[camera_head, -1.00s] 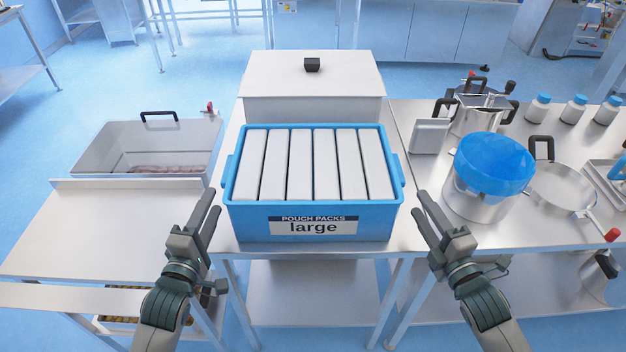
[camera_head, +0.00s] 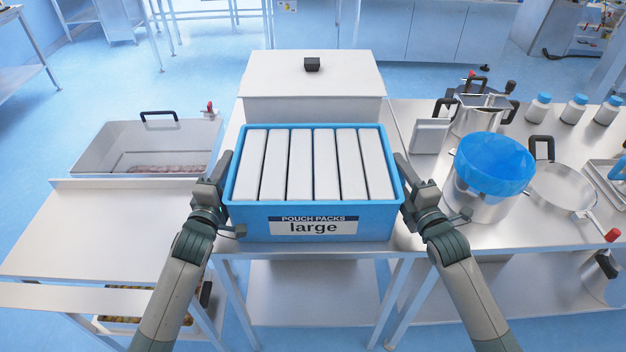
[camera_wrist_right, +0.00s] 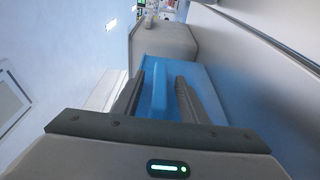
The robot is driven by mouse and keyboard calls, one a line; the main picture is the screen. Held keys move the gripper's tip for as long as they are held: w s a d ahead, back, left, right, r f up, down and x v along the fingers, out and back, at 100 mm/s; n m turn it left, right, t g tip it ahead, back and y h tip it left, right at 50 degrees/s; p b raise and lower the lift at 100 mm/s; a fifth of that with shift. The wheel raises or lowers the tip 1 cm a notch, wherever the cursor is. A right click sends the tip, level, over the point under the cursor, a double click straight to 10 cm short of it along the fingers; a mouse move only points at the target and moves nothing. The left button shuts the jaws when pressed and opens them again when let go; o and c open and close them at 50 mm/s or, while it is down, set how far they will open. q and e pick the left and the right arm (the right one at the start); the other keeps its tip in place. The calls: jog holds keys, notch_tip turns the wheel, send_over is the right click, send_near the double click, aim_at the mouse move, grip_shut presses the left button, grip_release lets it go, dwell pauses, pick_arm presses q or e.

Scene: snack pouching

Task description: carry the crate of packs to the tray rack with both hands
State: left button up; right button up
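The blue crate (camera_head: 375,225), labelled "POUCH PACKS large", stands level on the steel table and holds a row of several white packs (camera_head: 326,165). My left gripper (camera_head: 222,172) is at the crate's left side, at its handle; whether its fingers are closed is hidden. My right gripper (camera_head: 406,172) is at the right side handle. In the right wrist view, its two fingers (camera_wrist_right: 160,100) stand on either side of the blue handle (camera_wrist_right: 158,88), with gaps showing between. The tray rack cannot be made out for certain.
A white lidded box (camera_head: 312,85) stands right behind the crate. On the right are a steel pot with a blue bowl (camera_head: 494,165), a pan (camera_head: 562,190) and blue-capped bottles (camera_head: 574,108). On the left is a grey bin (camera_head: 145,145) beside a bare steel surface (camera_head: 110,225).

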pick_arm(q)
grip_shut()
pick_arm(e)
grip_shut()
dwell(1.2)
pick_arm(q)
jog(key=shift+w+r, duration=0.1)
jog(key=shift+r, duration=0.2)
pick_arm(e)
jog(key=shift+w+r, duration=0.1)
jog(key=shift+r, duration=0.25)
